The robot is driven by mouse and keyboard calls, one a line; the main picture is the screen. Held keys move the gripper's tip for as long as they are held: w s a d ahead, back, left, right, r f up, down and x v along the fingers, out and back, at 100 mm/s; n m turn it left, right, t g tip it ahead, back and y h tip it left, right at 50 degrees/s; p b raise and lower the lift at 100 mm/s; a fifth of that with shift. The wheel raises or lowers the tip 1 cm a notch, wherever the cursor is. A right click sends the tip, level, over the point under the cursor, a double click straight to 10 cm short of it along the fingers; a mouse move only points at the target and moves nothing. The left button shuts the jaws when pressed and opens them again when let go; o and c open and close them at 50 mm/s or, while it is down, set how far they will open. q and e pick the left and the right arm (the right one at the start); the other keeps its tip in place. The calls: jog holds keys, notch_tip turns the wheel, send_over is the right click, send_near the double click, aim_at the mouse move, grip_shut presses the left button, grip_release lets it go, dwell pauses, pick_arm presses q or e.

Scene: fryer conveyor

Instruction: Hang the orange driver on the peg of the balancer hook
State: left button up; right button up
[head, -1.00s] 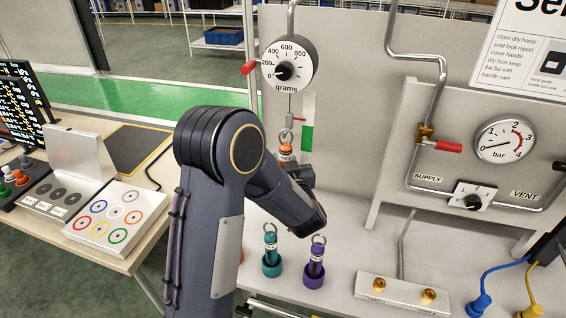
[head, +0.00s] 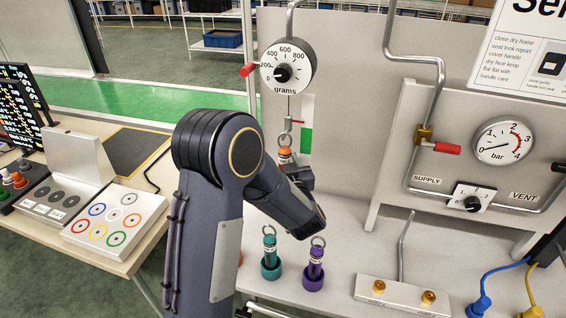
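The orange driver (head: 285,153) is upright in the air, with a metal ring at its top. The balancer hook (head: 289,124) hangs from the grams dial (head: 286,66) just above it. The ring is close to the hook's lower end; I cannot tell whether it is over the peg. My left gripper (head: 298,172) is at the orange driver and appears shut on its body. My forearm hides the lower driver and most of the fingers. My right gripper is out of view.
A teal driver (head: 269,248) and a purple driver (head: 316,262) stand in matching holders on the grey bench. A gauge panel (head: 400,150) stands at the right. A block with brass fittings (head: 403,296) is in front. A side table with coloured rings (head: 115,216) stands left.

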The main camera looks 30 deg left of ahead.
aim_at(282, 139)
pick_arm(q)
notch_tip(282, 139, up, 4)
jog(key=shift+f+p, duration=0.2)
jog(key=shift+p, duration=1.05)
jog(key=s+d+r+p, duration=0.1)
jog(key=r, duration=0.1)
jog(key=s+d+r+p, duration=0.1)
jog(key=s+r+p, duration=0.2)
jog(key=r, duration=0.1)
jog(key=shift+s+d+r+p, duration=0.3)
jog(key=shift+d+r+p, duration=0.05)
jog(key=shift+d+p, duration=0.05)
jog(key=s+d+r+m+h+b, duration=0.15)
jog(key=s+d+m+h, duration=0.25)
jog(key=s+d+h, duration=0.85)
jog(key=s+a+f+m+g+h+b, duration=0.1)
jog(key=s+f+g, duration=0.2)
jog(key=s, duration=0.4)
jog(key=s+a+f+m+g+h+b, duration=0.1)
jog(key=s+f+g, duration=0.3)
jog(key=s, duration=0.4)
jog(key=shift+a+f+m+g+h, duration=0.3)
jog(key=shift+m+h, duration=0.2)
jog(key=shift+h, duration=0.25)
